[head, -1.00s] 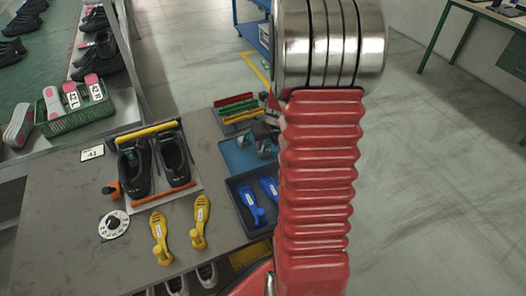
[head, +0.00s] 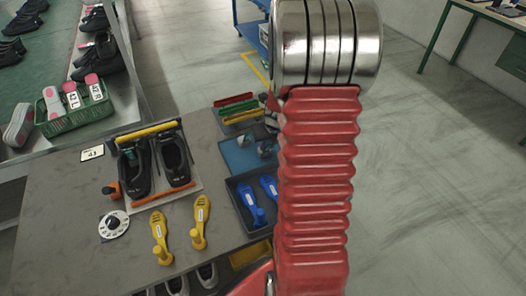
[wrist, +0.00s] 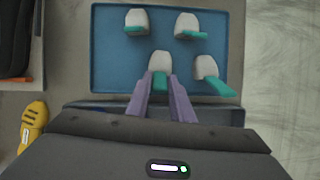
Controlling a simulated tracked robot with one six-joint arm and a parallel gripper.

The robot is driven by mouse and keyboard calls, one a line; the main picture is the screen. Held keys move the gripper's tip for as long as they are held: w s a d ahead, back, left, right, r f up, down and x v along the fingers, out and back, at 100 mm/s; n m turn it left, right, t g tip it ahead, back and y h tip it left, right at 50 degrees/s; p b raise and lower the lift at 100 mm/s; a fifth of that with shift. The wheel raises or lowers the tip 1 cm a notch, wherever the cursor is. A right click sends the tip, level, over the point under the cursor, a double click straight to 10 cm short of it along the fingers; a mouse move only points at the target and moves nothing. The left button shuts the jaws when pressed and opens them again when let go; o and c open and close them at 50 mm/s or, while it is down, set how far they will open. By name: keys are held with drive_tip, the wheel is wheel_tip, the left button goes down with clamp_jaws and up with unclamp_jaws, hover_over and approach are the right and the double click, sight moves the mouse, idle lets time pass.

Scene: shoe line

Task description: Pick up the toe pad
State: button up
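Several toe pads, white with teal ends, lie on the blue tray (wrist: 108,60), which also shows in the head view (head: 234,160). In the wrist view one toe pad (wrist: 160,62) lies ahead of and between the tips of my gripper (wrist: 160,78). The two purple fingers stand apart with a gap between them. I cannot tell whether they touch that pad. Other toe pads (wrist: 136,20) lie at the upper left, upper right and right of the tray. In the head view my arm hides part of the tray, and my gripper cannot be made out clearly.
A dark tray with blue shoe forms (head: 246,205) adjoins the blue tray. Yellow forms (head: 160,232) and a pair of black shoes (head: 174,160) in a holder are on the grey table (head: 60,220). Colored bars (head: 236,108) lie behind. Floor is open at right.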

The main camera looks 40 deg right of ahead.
clamp_jaws()
idle(0.3)
wheel_tip(320, 180, up, 9)
drive_tip(key=shift+r, duration=0.5)
idle(0.6)
